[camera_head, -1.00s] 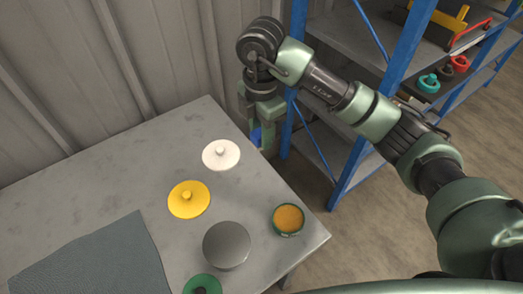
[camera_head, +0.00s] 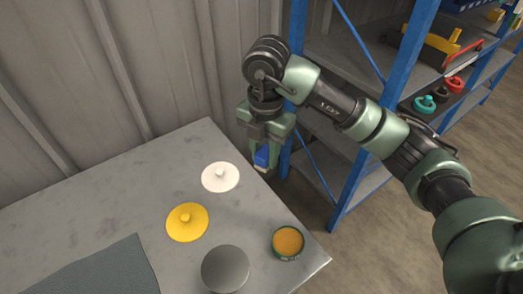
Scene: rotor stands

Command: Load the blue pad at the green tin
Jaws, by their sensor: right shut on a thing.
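My right gripper (camera_head: 264,158) is shut on a blue pad (camera_head: 262,156), of which only a small part shows between the fingers. It hangs by the table's far right edge, right of the white pad. The green tin (camera_head: 288,243) is a low round tin with orange-yellow stuff inside, near the table's right corner. My right gripper is behind the tin and apart from it. My left gripper is not in view.
On the grey table (camera_head: 120,190) lie a white knobbed pad (camera_head: 220,177), a yellow one (camera_head: 187,222), a grey disc (camera_head: 225,269) and a dark mat (camera_head: 95,272). A blue-framed shelf (camera_head: 400,65) stands at right, a ribbed wall behind.

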